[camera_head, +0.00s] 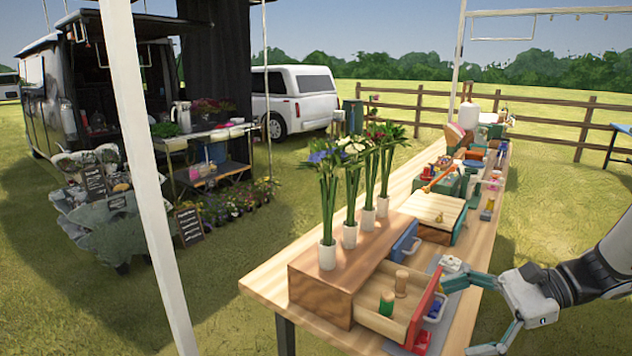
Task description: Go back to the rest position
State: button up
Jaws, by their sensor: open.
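My gripper (474,314) is at the lower right, beside the front right edge of the wooden table (268,284). Its fingers are spread apart with nothing between them. My arm comes in from the right edge of the picture. Several white vases (327,255) with tall flowers (328,180) stand upright in a row on a wooden block (318,283). An open wooden drawer (390,328) with a red front sits just left of my gripper and holds small wooden and green spools (386,304). My gripper is apart from the vases.
A blue bin (404,242) and a wooden-topped box (434,212) stand behind the drawer. Tools and small boxes crowd the far table end. A white pole (150,180) stands at left. A van (100,85) and flower stall are beyond. Open grass lies right of the table.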

jog(key=s+a+r+n+t+h+p, duration=0.1)
jog(key=s+a+r+n+h+p, duration=0.1)
jog(key=s+r+n+h, duration=0.4)
jog(key=s+a+r+n+t+h+p, duration=0.1)
jog(key=s+a+r+n+h+p, duration=0.2)
jog(key=s+r+n+h, duration=0.3)
jog(key=s+r+n+p, duration=0.1)
jog(key=s+r+n, duration=0.3)
jog(key=s, duration=0.6)
jog(key=shift+a+r+h, duration=0.15)
jog(key=shift+a+h, duration=0.1)
jog(key=shift+h, duration=0.05)
